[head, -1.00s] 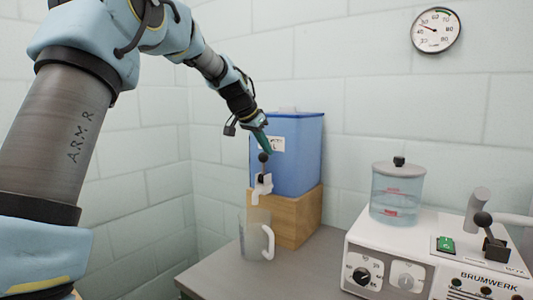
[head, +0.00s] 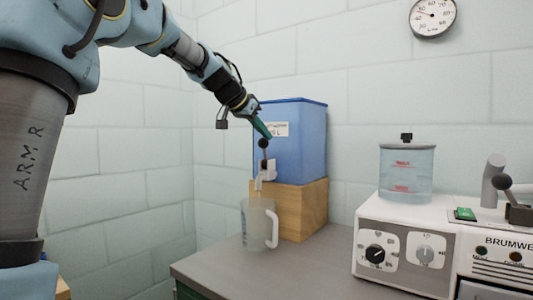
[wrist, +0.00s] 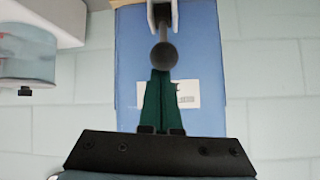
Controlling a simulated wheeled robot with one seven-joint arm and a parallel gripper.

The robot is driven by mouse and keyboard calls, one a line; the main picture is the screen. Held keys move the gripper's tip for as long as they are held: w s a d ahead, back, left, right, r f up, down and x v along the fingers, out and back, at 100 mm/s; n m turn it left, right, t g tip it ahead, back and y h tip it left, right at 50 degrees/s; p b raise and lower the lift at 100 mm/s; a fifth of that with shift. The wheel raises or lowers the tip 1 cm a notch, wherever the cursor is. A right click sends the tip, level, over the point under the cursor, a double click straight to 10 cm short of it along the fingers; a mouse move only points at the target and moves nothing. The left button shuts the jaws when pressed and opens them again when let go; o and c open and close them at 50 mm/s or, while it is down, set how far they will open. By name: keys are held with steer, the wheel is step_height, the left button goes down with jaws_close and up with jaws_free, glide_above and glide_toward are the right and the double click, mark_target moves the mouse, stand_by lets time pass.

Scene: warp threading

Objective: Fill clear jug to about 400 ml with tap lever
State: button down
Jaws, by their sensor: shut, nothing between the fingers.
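The clear jug (head: 256,228), with a white handle on its right side, stands upright on the grey counter below the tap. I cannot read a water level in it. The white tap (head: 267,172) is on the front of a blue tank (head: 305,140). Its lever ends in a dark round knob (head: 264,143), which also shows in the wrist view (wrist: 164,56). My gripper (head: 266,134) has green fingers, shut and empty, with their tips right by the knob. In the wrist view the fingertips (wrist: 160,74) appear to meet the knob's edge; contact is unclear.
The tank sits on a wooden block (head: 305,210). A white machine (head: 400,235) with dials and a lidded clear vessel (head: 407,172) stands to the right. A round wall gauge (head: 432,17) hangs above. The counter (head: 290,270) in front of the jug is clear.

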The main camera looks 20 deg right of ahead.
mark_target(262, 140)
steer(key=shift+s+a+f+t+h+b, duration=0.35)
steer(key=shift+a+f+h+b, duration=0.3)
steer(key=shift+b, duration=2.9)
steer(key=shift+s+a+f+t+h+b, duration=0.2)
steer(key=shift+a+f+t+h+b, duration=0.4)
steer(key=shift+b, duration=2.95)
steer(key=b, duration=0.3)
steer(key=shift+s+a+r+h, duration=0.1)
steer(key=shift+r+h, duration=0.1)
steer(key=shift+h, duration=0.15)
steer(key=shift+s+a+r+b, duration=0.1)
steer(key=shift+r+b, duration=0.05)
steer(key=shift+b, duration=0.5)
